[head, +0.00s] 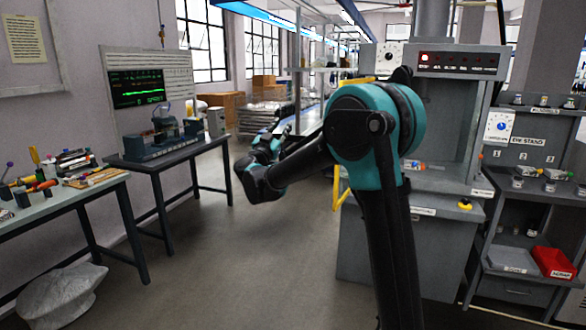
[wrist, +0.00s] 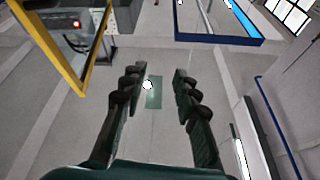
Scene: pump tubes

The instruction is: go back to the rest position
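My gripper (wrist: 158,80) shows in the wrist view with its two dark fingers spread apart and nothing between them. In the head view my teal and black arm rises at the right of centre and bends over to the left. Its far end hangs in open space in front of the aisle, apart from the tables. The fingers are hard to make out in the head view.
A workbench with tools (head: 60,198) and a dark table with a test device (head: 165,140) stand left. A yellow frame (wrist: 85,80) is near my gripper's left. The floor (head: 240,270) between is clear.

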